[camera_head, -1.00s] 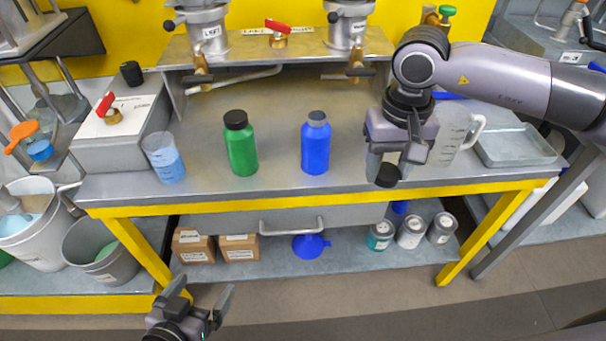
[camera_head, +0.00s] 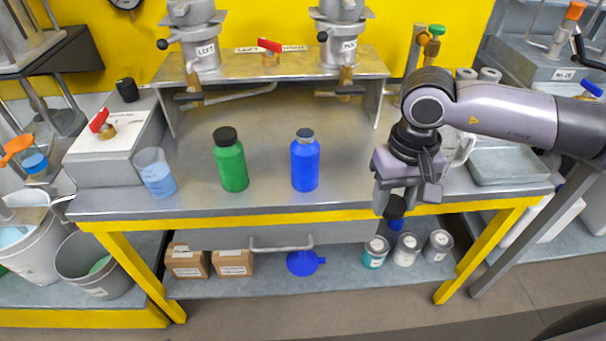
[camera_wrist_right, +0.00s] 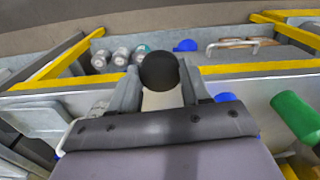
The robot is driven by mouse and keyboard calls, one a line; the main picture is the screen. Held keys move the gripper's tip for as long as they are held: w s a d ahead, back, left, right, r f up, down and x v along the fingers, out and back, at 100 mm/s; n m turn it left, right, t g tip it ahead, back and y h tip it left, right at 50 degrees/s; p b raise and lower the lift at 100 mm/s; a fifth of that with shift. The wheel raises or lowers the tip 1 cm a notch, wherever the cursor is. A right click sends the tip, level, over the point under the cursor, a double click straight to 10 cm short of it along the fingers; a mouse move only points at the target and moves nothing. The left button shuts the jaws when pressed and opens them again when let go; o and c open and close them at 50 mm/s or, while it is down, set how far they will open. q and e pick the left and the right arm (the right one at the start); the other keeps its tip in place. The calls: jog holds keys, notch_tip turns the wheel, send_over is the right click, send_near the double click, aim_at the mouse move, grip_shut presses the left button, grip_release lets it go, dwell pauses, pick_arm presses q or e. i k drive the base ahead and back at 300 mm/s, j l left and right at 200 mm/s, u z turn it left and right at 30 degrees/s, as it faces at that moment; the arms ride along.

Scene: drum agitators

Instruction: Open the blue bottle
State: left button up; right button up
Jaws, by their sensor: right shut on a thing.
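The blue bottle (camera_head: 305,163) stands upright on the steel bench, its top showing a grey neck with no black cap on it. My right gripper (camera_head: 402,199) is to the right of the bottle, over the bench's front edge, shut on a black cap (camera_head: 396,208). In the right wrist view the round black cap (camera_wrist_right: 160,70) sits between the two fingertips. A blue patch beside the right finger there looks like the blue bottle (camera_wrist_right: 226,97), mostly hidden by my gripper. My left gripper is out of view.
A green bottle (camera_head: 231,163) with a black cap and a beaker of blue liquid (camera_head: 156,174) stand to the left. A clear jug (camera_head: 465,148) and metal tray (camera_head: 512,165) are behind my right arm. Bench (camera_head: 265,203) is bare between blue bottle and gripper.

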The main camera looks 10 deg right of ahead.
aim_at(305, 150)
jog(key=i+l+u, duration=0.1)
jog(key=l+u, duration=0.4)
jog(key=l, duration=0.3)
jog(key=l+u, duration=0.45)
jog(key=l, duration=0.3)
jog(key=k, duration=0.05)
